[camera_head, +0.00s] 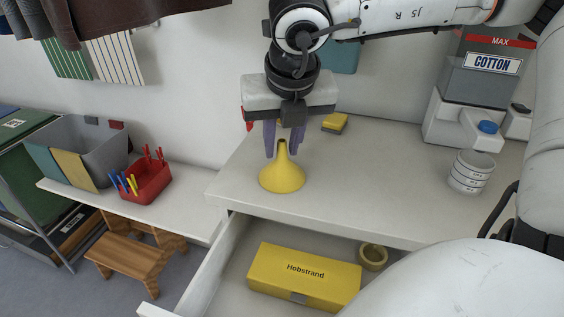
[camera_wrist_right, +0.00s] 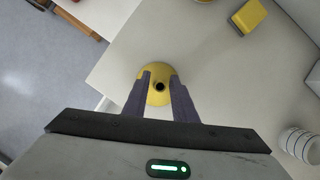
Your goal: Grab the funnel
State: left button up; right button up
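The yellow funnel (camera_head: 282,178) stands wide end down on the white counter, its narrow spout pointing up. My right gripper (camera_head: 283,150) is above it, pointing down, with its purple fingers apart. In the right wrist view, the funnel (camera_wrist_right: 155,98) shows between and beyond the two fingertips (camera_wrist_right: 160,78), with its dark spout opening facing the camera. The fingers are on either side of the spout; I cannot tell whether they touch it. My left gripper is not in view.
A yellow sponge (camera_head: 335,123) lies behind the gripper. A striped white cup (camera_head: 470,172) and a detergent dispenser (camera_head: 480,85) stand at the right. Below the counter, an open drawer holds a yellow Hobstrand box (camera_head: 303,276) and a tape roll (camera_head: 373,257). A red basket (camera_head: 147,182) stands at left.

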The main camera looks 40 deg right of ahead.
grip_shut()
